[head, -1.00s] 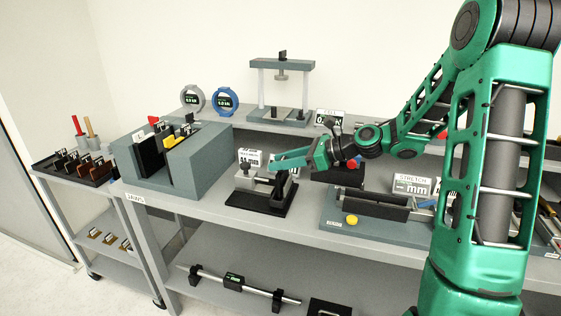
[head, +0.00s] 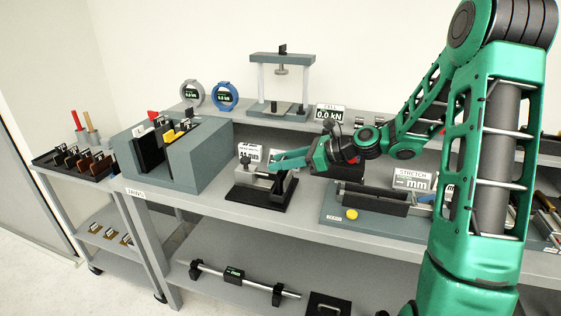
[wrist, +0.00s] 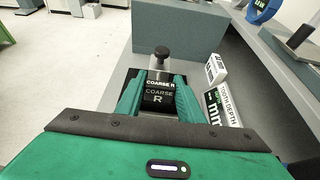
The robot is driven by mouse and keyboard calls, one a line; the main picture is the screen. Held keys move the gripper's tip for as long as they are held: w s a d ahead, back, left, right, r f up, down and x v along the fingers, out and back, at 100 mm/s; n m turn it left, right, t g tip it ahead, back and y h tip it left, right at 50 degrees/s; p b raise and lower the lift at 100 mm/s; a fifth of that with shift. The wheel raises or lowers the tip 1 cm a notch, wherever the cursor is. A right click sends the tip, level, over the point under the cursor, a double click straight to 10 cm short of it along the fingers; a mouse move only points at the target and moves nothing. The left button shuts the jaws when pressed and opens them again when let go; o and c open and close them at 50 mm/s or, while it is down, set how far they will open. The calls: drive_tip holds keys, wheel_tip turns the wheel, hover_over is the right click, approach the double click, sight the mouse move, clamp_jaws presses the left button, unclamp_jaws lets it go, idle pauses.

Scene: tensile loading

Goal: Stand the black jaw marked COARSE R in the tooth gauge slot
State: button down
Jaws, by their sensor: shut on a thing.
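The black jaw marked COARSE R (wrist: 158,98) is between the green fingers of my gripper (wrist: 160,88) in the wrist view, its label facing the camera. In the head view my gripper (head: 274,164) is over the tooth gauge (head: 262,194), a black base with a grey block and a dark knob. The knob (wrist: 161,52) shows just beyond the jaw in the wrist view. The fingers are shut on the jaw. They hide much of the slot, so I cannot tell whether the jaw's foot is in it or just above it.
The tooth depth sign (wrist: 217,108) stands close beside the gauge. A grey-blue jaw rack (head: 205,160) is to the left. A fixture with a yellow button (head: 351,214) lies to the right. A small load frame (head: 282,59) is on the back shelf.

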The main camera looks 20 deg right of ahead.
drive_tip(key=shift+f, duration=0.65)
idle(0.4)
drive_tip(key=c, duration=1.1)
unclamp_jaws()
drive_tip(key=shift+f, duration=0.1)
drive_tip(key=v, duration=1)
drive_tip(key=shift+s+d, duration=0.15)
drive_tip(key=shift+d, duration=0.2)
